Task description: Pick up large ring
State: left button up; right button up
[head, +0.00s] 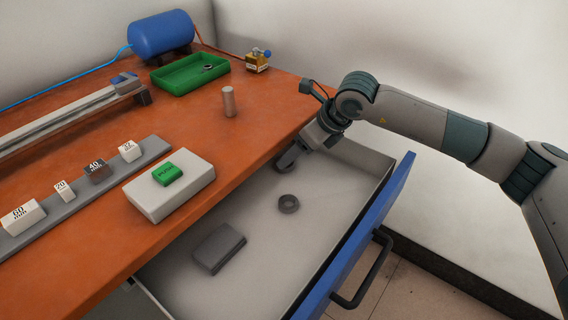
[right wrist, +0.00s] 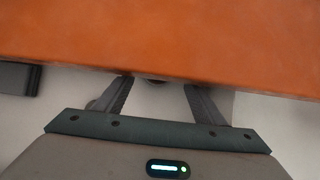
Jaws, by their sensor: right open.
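A dark grey ring (head: 289,203) lies flat on the drawer floor in the head view. A smaller dark ring (head: 208,67) lies in the green tray. My right gripper (head: 288,161) is low at the drawer's back end, beside the table edge and beyond the drawer ring, apart from it. In the right wrist view its fingers (right wrist: 158,100) are spread with nothing held. A dark curved thing (right wrist: 155,81) shows between them, partly hidden by the tabletop edge; I cannot tell what it is. My left gripper is not in view.
The open drawer has a blue front (head: 372,222) and holds a dark block (head: 218,249). The orange table (head: 200,115) overhangs it. On the table stand a white box (head: 150,200) with a green block, a grey cylinder (head: 228,103), a green tray (head: 170,79) and a blue tank (head: 161,33).

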aim_at(291, 166)
jog(key=x, duration=0.4)
jog(key=shift+s+a, duration=0.1)
jog(key=shift+s, duration=0.1)
jog(key=c, duration=1.2)
